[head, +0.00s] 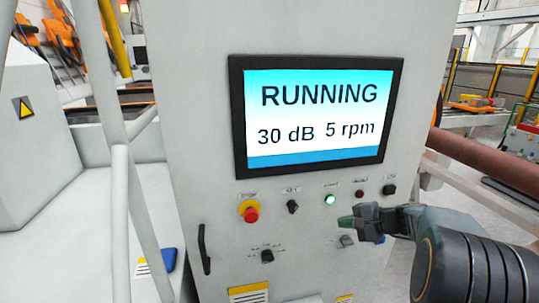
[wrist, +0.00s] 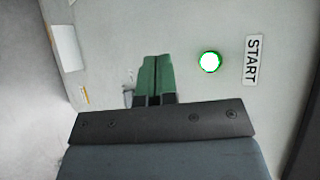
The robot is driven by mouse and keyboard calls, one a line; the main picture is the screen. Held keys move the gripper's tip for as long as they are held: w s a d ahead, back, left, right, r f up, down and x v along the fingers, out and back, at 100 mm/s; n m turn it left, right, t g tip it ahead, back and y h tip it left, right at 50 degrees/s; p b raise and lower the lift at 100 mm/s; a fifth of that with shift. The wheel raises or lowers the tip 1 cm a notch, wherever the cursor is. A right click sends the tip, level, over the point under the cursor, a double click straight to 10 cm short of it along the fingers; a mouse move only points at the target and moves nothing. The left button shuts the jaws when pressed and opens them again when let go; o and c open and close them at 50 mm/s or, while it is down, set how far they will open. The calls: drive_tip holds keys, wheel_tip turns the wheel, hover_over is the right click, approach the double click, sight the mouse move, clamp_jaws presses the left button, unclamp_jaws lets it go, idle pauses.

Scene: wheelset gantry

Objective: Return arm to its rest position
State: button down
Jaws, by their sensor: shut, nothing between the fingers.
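My gripper (head: 346,222) reaches in from the right in front of the control panel, just below the lit green button (head: 330,199). In the wrist view, my gripper's green fingertips (wrist: 156,80) are side by side and shut, with nothing between them. The green start button (wrist: 210,62) glows to the right of the fingers, beside a START label (wrist: 255,60). The fingertips appear apart from the button. The screen (head: 318,116) reads RUNNING, 30 dB, 5 rpm.
The grey cabinet (head: 190,60) fills the middle. A red stop knob (head: 250,212), a black switch (head: 292,206) and a handle (head: 204,249) are on its face. Grey posts (head: 106,90) stand at the left. A brown shaft (head: 480,165) lies at the right.

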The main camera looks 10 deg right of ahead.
drive_tip(key=s+a+f+n+g+h, duration=0.2)
drive_tip(key=s+f+n+g+h, duration=0.1)
drive_tip(key=s, duration=0.3)
drive_tip(key=s+a+f+n+g+h, duration=0.2)
drive_tip(key=s+a+f+g, duration=0.1)
drive_tip(key=s, duration=0.3)
drive_tip(key=s+a+r+n+t+h, duration=0.2)
drive_tip(key=s+a+r+n+h, duration=0.2)
drive_tip(key=s+a+n, duration=0.2)
drive_tip(key=shift+s+n, duration=0.65)
drive_tip(key=shift+n, duration=0.05)
